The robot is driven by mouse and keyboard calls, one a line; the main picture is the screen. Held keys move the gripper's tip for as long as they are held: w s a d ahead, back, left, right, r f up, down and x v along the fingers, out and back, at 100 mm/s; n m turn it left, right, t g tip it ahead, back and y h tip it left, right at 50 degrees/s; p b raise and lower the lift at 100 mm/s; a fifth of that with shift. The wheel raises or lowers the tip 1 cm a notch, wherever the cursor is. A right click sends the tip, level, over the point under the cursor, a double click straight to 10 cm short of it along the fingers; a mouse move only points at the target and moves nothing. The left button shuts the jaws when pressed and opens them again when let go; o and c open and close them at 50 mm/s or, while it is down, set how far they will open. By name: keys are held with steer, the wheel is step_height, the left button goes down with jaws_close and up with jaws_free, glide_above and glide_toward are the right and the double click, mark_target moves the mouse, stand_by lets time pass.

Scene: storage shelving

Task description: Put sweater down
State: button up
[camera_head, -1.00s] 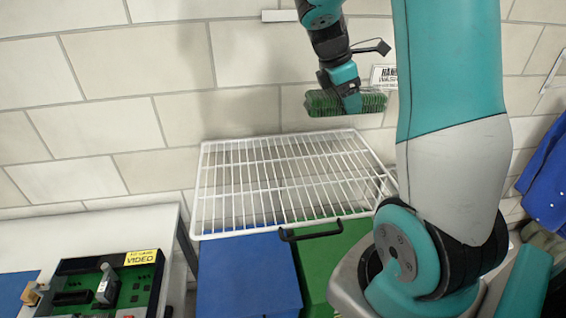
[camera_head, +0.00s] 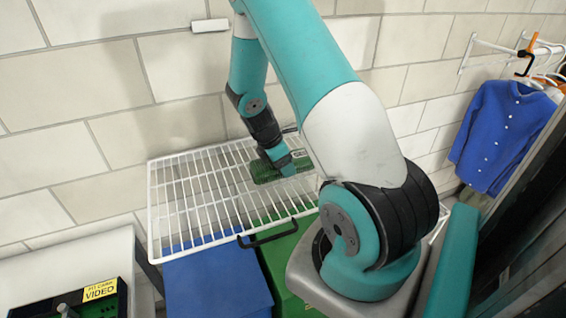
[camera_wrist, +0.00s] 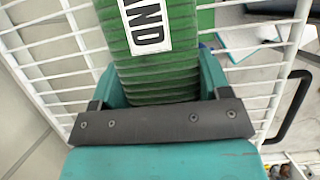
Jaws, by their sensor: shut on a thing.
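The sweater (camera_head: 264,171) is a green, ribbed bundle with a white label in black letters. My gripper (camera_head: 283,165) is shut on it, with a teal finger on either side of the sweater (camera_wrist: 165,75) in the wrist view. The white wire rack (camera_head: 195,205) lies under the sweater, and its bars show on both sides of it in the wrist view. The sweater is at or just above the bars toward the rack's right part; I cannot tell whether it touches them. Its underside is hidden.
A blue box (camera_head: 215,285) and a green box (camera_head: 280,262) stand below the rack, by its black handle (camera_head: 268,237). A blue shirt (camera_head: 502,135) hangs at the right. A white table (camera_head: 75,262) is at the left. The rack's left part is bare.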

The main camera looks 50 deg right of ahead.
steer(key=shift+f, duration=0.6)
steer(key=shift+f, duration=0.1)
steer(key=o, duration=1.1)
steer(key=shift+c, duration=0.2)
